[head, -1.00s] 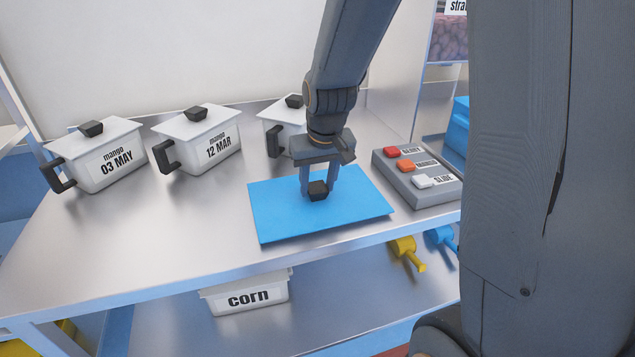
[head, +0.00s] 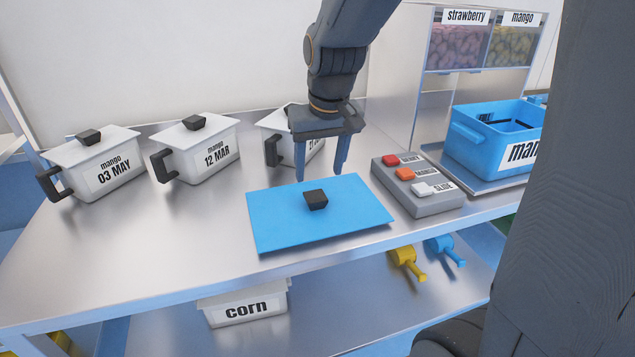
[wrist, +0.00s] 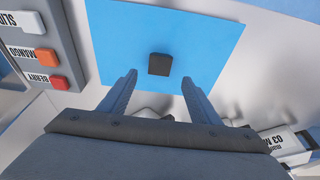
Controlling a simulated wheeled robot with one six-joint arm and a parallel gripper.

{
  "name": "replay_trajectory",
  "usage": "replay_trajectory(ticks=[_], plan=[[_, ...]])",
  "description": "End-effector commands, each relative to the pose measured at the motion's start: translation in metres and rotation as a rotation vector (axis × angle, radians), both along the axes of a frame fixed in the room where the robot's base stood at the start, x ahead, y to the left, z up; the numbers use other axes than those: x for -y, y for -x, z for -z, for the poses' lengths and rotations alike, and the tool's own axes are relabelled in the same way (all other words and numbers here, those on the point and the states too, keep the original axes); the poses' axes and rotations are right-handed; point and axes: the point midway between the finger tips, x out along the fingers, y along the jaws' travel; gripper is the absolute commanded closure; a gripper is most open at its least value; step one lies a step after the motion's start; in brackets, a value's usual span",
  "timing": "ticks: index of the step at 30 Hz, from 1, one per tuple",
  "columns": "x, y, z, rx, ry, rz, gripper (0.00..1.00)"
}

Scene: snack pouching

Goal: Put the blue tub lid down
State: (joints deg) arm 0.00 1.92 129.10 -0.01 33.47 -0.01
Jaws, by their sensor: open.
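The blue tub lid (head: 282,222) lies flat on the steel table, with its black knob (head: 315,199) facing up. The lid also shows in the wrist view (wrist: 120,45), with the knob (wrist: 159,64) near its middle. My gripper (head: 320,176) is open and empty, just above and behind the knob. In the wrist view its two fingers (wrist: 158,80) stand apart on either side, clear of the knob.
A grey button box (head: 420,190) stands just right of the lid. Several white lidded pots, including 03 MAY (head: 97,168) and 12 MAR (head: 196,152), stand behind and left. An open blue mango tub (head: 480,158) is at the right. The table's front left is clear.

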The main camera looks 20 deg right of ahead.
Motion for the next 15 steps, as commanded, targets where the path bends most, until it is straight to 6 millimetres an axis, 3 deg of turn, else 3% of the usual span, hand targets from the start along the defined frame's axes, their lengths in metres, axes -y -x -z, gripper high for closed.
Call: replay_trajectory(ticks=[4,9,11,15], plan=[[0.0,0.005,-0.021,0.003,0.0,0.0,0.43],[0.0,0.012,-0.028,-0.006,0.0,0.0,0.43],[0.0,0.022,-0.015,-0.028,0.0,0.0,0.43],[0.0,0.073,0.044,-0.12,0.0,-0.002,0.43]])
